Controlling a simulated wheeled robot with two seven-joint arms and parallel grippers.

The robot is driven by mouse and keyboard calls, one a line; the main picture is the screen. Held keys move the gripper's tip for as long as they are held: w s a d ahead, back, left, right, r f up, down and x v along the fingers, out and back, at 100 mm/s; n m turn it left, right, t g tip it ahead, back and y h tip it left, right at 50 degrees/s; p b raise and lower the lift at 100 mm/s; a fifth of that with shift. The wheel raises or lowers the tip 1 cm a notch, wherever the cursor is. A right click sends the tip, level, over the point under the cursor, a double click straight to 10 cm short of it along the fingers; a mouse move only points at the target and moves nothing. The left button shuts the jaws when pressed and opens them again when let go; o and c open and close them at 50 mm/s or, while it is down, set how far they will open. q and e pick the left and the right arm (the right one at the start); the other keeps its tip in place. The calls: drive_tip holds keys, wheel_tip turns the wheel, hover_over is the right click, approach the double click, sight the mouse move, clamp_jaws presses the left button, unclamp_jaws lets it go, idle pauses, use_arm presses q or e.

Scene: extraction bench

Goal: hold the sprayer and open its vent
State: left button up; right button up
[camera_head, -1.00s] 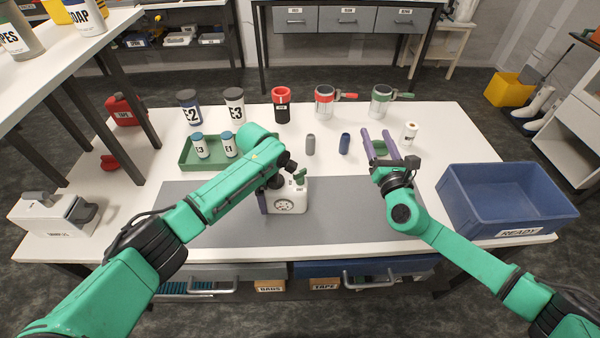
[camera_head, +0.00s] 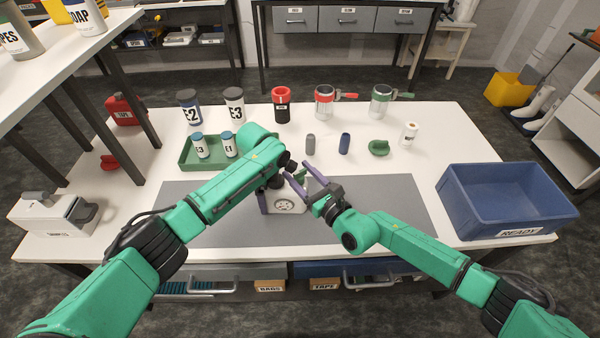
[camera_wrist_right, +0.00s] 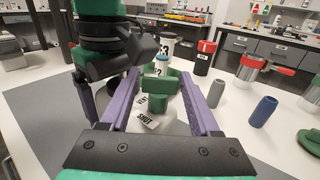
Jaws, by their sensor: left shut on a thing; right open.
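The sprayer (camera_head: 287,206) is a white body with a round dark-dotted face, standing on the grey mat at the bench's middle. My left gripper (camera_head: 268,193) is shut on it at its left side, with its fingers mostly hidden behind my arm. The vent is a green T-shaped handle (camera_wrist_right: 158,88) on the sprayer's top, beside labels reading SHUT and, partly covered, VE. My right gripper (camera_head: 298,172) is open at the sprayer's top. In the right wrist view its purple fingers (camera_wrist_right: 161,84) stand on either side of the green handle, with gaps visible.
A green tray (camera_head: 187,163) with small jars lies behind left. A grey cylinder (camera_head: 310,145), a blue cylinder (camera_head: 344,143) and a green piece (camera_head: 378,148) stand behind. A blue READY crate (camera_head: 507,204) is at the right. The mat's right part is clear.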

clamp_jaws()
drive_tip(key=shift+a, duration=0.1)
drive_tip(key=shift+a+m+h, duration=0.15)
drive_tip(key=shift+m+h, duration=0.15)
drive_tip(key=shift+h, duration=0.1)
drive_tip(key=shift+r+m+t+h, duration=0.1)
drive_tip(key=shift+m+t+h, duration=0.7)
drive_tip(key=shift+m+h, duration=0.25)
drive_tip(key=shift+w+d+m+t+h, duration=0.1)
drive_tip(key=shift+m+t+h, duration=0.3)
drive_tip(key=shift+m+h, duration=1.25)
drive_tip(key=shift+d+m+t+h, duration=0.1)
drive_tip(key=shift+m+t+h, duration=0.45)
drive_tip(key=shift+h, duration=1.85)
drive_tip(key=shift+m, duration=0.25)
